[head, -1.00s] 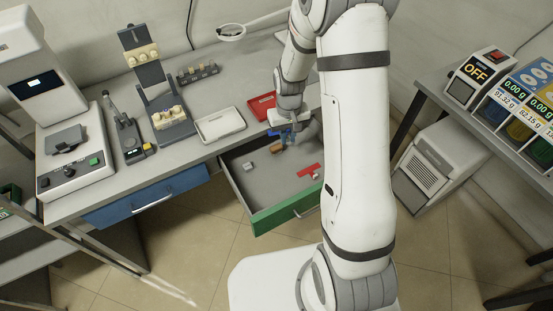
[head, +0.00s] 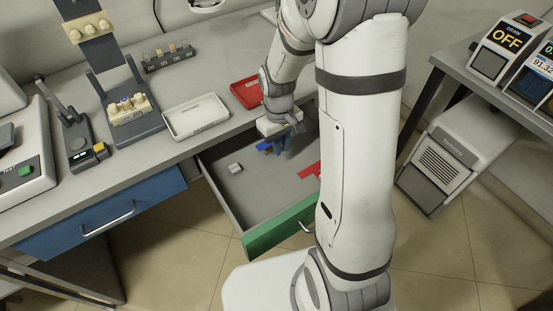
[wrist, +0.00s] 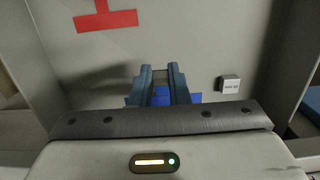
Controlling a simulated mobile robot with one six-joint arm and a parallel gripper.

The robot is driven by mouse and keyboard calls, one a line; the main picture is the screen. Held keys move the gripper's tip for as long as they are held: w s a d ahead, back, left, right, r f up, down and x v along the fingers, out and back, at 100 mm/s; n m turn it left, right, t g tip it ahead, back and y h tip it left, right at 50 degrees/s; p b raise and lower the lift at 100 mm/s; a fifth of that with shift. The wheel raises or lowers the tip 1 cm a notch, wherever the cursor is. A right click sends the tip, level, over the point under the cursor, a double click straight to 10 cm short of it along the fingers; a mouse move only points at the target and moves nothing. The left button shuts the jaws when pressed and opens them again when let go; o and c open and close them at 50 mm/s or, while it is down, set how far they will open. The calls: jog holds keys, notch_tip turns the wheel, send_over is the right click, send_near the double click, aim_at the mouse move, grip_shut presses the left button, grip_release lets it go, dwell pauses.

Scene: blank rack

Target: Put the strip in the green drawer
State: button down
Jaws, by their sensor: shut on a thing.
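The blue strip (wrist: 162,98) is between the fingers of my gripper (wrist: 160,75) in the wrist view, with its ends showing on either side. My gripper (head: 281,144) is shut on it. In the head view the blue strip (head: 264,146) shows at the left of the fingers. The green drawer (head: 282,230) is pulled open, and my gripper is inside its outline, pointing down. I cannot tell whether the strip touches the drawer floor. My arm hides the drawer's right part.
A red T-shaped piece (head: 309,170) and a small whitish block (head: 235,168) lie in the drawer. A white tray (head: 196,117) and a red tray (head: 247,92) stand on the bench above. A blue drawer (head: 102,213) at left is shut.

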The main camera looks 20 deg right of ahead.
aim_at(282, 169)
notch_tip(282, 169, down, 8)
jog(key=shift+r+b, duration=0.1)
jog(key=shift+b, duration=0.4)
jog(key=shift+f, duration=0.2)
jog(key=c, duration=1.4)
grip_release()
jog(key=shift+r, duration=0.15)
